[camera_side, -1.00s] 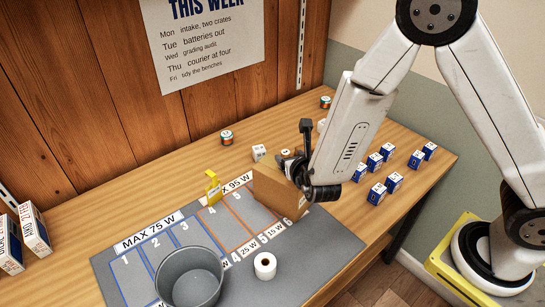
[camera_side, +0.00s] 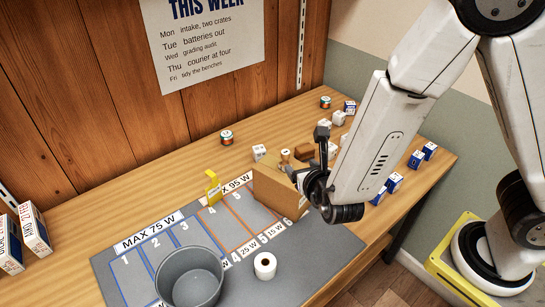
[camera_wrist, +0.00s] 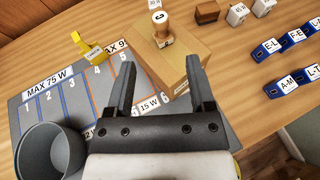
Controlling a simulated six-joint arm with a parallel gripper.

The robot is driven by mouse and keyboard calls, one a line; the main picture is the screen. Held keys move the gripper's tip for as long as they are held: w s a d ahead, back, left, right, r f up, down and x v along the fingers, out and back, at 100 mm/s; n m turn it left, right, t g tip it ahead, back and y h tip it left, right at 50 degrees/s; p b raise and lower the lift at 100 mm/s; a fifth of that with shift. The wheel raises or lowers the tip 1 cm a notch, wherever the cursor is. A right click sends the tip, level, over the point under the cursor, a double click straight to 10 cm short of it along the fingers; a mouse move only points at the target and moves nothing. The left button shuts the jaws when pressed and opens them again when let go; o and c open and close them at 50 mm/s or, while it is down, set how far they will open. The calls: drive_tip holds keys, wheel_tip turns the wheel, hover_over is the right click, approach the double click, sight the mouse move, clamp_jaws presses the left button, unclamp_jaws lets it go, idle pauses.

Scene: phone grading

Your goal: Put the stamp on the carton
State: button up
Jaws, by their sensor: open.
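The carton (camera_side: 279,188) is a brown box standing at the right end of the grey mat; it also shows in the wrist view (camera_wrist: 172,62). In the side view the stamp (camera_side: 285,156) shows just above the carton's back edge. My gripper (camera_wrist: 161,72) is open and empty, on the near side of the carton, with the stamp beyond its fingertips. In the side view my gripper (camera_side: 308,160) is right of the stamp, apart from it.
A grey bucket (camera_side: 190,276) and a white roll (camera_side: 265,266) stand on the mat (camera_side: 110,268). A yellow tag (camera_side: 213,187) stands left of the carton. Blue-and-white boxes (camera_side: 417,159), white cubes (camera_side: 339,117) and a brown block (camera_side: 304,150) are to the right and behind.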

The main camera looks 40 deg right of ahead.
drive_tip(key=s+d+r+m+g+y, duration=0.1)
drive_tip(key=s+d+m+g, duration=0.3)
drive_tip(key=m, duration=1.1)
drive_tip(key=s+d+m+g+y, duration=0.4)
drive_tip(key=s+d+m+g, duration=0.1)
drive_tip(key=m, duration=1.1)
drive_tip(key=shift+d+r+m+g, duration=0.15)
drive_tip(key=shift+r+m+g, duration=0.15)
drive_tip(key=shift+r+g, duration=0.1)
